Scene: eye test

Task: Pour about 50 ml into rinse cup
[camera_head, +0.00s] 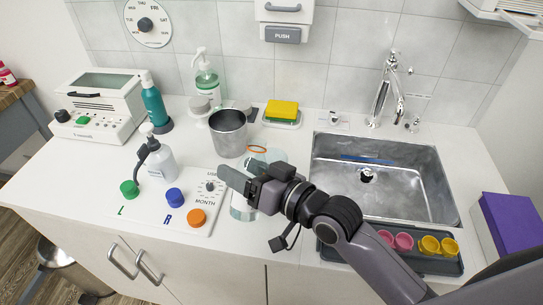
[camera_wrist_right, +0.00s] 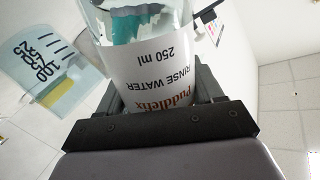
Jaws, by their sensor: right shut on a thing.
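My right gripper (camera_head: 243,182) is shut on a clear bottle (camera_head: 243,209), mostly hidden behind the gripper in the head view. In the wrist view my gripper (camera_wrist_right: 160,108) has the bottle (camera_wrist_right: 155,65) between its fingers; its white label reads "Puddlefix", "RINSE WATER", "250 ml". I cannot tell the water level or whether the bottle is off the counter. A clear bluish cup (camera_head: 273,157) stands just behind the gripper, partly hidden. In the wrist view a clear cup (camera_wrist_right: 62,60) with scale marks, including 100 and 50, is beside the bottle, apart from it. My left gripper is not in view.
A metal cup (camera_head: 228,135) stands behind the gripper. Left are a pump bottle (camera_head: 160,165) and a white board (camera_head: 150,207) with coloured knobs. The sink (camera_head: 385,195) is right, with a dark tray (camera_head: 385,258) of small pink and yellow cups in front. Counter front centre-right is partly clear.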

